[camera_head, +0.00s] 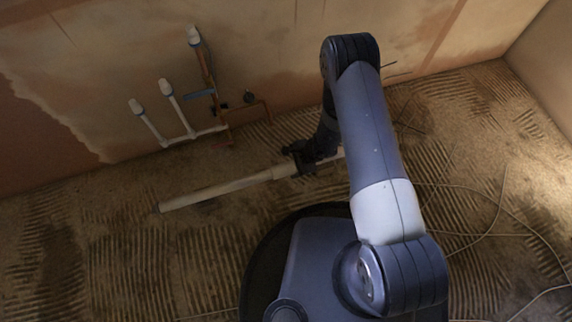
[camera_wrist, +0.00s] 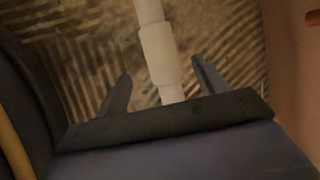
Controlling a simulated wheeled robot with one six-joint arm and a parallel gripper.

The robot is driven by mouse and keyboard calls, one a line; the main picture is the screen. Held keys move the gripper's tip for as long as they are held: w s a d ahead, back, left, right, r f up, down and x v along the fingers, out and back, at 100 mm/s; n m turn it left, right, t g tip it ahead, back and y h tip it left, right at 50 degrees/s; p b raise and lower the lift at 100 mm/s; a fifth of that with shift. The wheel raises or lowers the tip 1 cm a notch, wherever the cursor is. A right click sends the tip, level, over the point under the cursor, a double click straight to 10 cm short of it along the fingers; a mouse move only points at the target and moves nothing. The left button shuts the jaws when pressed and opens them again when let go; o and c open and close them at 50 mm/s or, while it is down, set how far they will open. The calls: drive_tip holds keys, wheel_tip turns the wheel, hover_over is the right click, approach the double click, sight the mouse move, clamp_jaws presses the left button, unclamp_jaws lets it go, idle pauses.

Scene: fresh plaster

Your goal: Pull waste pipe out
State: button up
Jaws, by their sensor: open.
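A long pale waste pipe (camera_head: 222,188) lies on or just above the ridged floor, running from lower left toward the wall side at right. It has a thicker collar and also shows in the wrist view (camera_wrist: 160,52). My gripper (camera_head: 299,160) is at the right part of the pipe. In the wrist view my gripper (camera_wrist: 161,70) is open, with one finger on each side of the pipe and gaps between. I cannot tell how far the fingers reach down around it. My gripper and arm hide part of the pipe's right end.
White capped pipes (camera_head: 174,108) stand against the stained plaster wall (camera_head: 110,60), joined by a low white pipe. Copper-coloured pipework (camera_head: 265,109) is beside them. A thin cable (camera_head: 499,205) loops over the floor at right. The left floor is clear.

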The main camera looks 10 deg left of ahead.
sight(294, 166)
drive_tip(key=v, duration=0.3)
drive_tip(key=shift+r+p, duration=0.15)
drive_tip(key=shift+p, duration=0.15)
drive_tip(key=b+x, duration=0.4)
drive_tip(key=x, duration=0.7)
drive_tip(key=shift+d+f, duration=0.1)
drive_tip(key=shift+f, duration=0.15)
drive_tip(key=w+d, duration=0.1)
drive_tip(key=w+d+p, duration=0.1)
drive_tip(key=d, duration=0.1)
drive_tip(key=shift+d+r, duration=0.2)
drive_tip(key=shift+r, duration=0.2)
drive_tip(key=shift+w+d, duration=0.3)
drive_tip(key=shift+d, duration=0.15)
drive_tip(key=shift+a+f, duration=0.1)
